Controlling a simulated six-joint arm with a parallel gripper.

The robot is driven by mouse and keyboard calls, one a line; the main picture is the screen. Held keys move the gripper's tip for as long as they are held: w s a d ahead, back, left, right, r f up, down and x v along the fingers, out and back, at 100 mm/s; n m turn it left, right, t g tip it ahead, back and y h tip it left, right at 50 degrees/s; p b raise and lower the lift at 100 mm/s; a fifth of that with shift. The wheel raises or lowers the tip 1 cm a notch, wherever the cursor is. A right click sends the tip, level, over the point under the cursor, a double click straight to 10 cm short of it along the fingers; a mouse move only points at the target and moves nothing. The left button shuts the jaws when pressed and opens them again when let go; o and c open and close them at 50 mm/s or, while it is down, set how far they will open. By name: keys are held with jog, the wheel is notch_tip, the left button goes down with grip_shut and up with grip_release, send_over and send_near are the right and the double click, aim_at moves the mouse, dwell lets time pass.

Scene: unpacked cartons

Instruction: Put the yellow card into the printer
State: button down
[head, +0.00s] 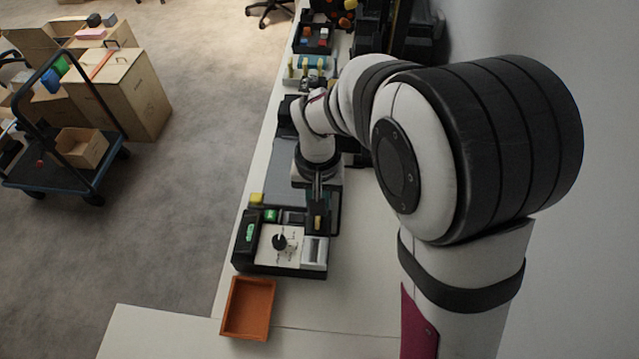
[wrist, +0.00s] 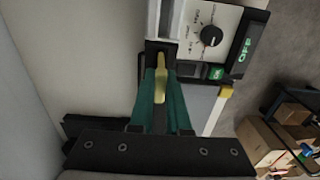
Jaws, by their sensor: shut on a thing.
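My gripper (head: 318,203) points down over the upper right corner of the printer (head: 279,258). In the wrist view my gripper (wrist: 160,78) has its teal fingers shut on a narrow yellow card (wrist: 160,86). The card's far end is at or just over the dark part of the printer (wrist: 188,20); I cannot tell whether it has entered a slot. The card also shows in the head view (head: 318,221). The printer has a black knob, a green button and a lit green label reading OFF in the wrist view.
A small yellow block (head: 257,198) sits just behind the printer. An empty orange tray (head: 248,308) stands in front of it. Bins with coloured items (head: 314,38) stand farther along the white table. A wall rises on the right. A cart (head: 66,155) and cartons stand left.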

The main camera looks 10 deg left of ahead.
jog(key=shift+f, duration=1)
jog(key=c, duration=0.8)
grip_release()
